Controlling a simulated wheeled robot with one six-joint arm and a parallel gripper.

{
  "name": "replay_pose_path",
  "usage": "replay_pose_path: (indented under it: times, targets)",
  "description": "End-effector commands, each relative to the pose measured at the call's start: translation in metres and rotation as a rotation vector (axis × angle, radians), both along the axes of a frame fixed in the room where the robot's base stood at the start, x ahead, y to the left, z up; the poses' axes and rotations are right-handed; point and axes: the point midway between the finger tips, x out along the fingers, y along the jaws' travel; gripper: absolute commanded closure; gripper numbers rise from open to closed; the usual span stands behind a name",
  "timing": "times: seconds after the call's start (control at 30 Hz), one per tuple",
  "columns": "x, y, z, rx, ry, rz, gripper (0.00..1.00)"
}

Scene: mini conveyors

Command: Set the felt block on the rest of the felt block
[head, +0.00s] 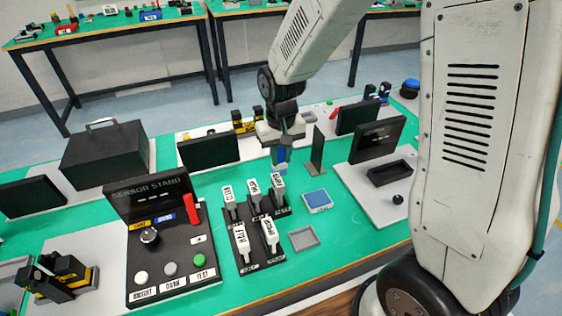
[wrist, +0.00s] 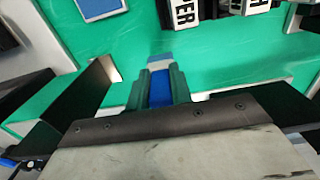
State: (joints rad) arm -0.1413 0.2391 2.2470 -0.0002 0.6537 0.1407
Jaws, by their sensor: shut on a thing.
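My gripper (head: 281,152) is shut on a blue block with a pale grey end, which looks like the felt block (head: 281,160). It is held above the green table top, behind the labelled stands. In the wrist view the felt block (wrist: 160,88) sits between the two fingers, grey end outward. Two candidates for its rest lie on the table: a shallow grey tray (head: 303,238), empty, and a light-edged square with a blue top (head: 317,200). The blue-topped square also shows at the top of the wrist view (wrist: 100,8). I cannot tell which is the rest.
Several upright white-labelled pieces (head: 253,187) stand in black holders left of the trays. A dark upright plate (head: 318,148) stands close right of my gripper. The black sensor stand (head: 165,250) is at left, a grey panel with a dark screen (head: 377,140) at right.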

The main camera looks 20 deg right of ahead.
Motion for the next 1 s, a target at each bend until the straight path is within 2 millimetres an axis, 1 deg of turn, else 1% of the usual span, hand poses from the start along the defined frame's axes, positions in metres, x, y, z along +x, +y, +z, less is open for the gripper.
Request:
replay_pose_path:
  times: [0.03,0.1,0.17,0.4,0.53,0.57,0.6,0.63,0.87,1.0]
  targets:
    - [-0.001,0.0,-0.009,-0.001,0.006,0.0,0.97]
    - [-0.001,0.0,-0.019,-0.001,0.005,0.0,0.97]
    - [0.0,0.0,-0.024,-0.001,0.004,0.0,0.97]
    - [0.0,0.0,-0.025,0.0,0.001,-0.001,0.97]
    - [0.0,0.0,-0.028,0.0,0.001,-0.001,0.97]
    - [0.0,0.0,-0.028,0.0,0.001,-0.001,0.7]
    - [0.0,0.0,-0.028,0.0,0.001,0.0,0.59]
    - [0.0,0.0,-0.028,0.0,0.001,-0.001,0.57]
    - [0.0,0.0,-0.027,0.0,0.001,0.0,0.57]
    - [0.001,0.0,-0.02,0.0,-0.001,-0.001,0.57]
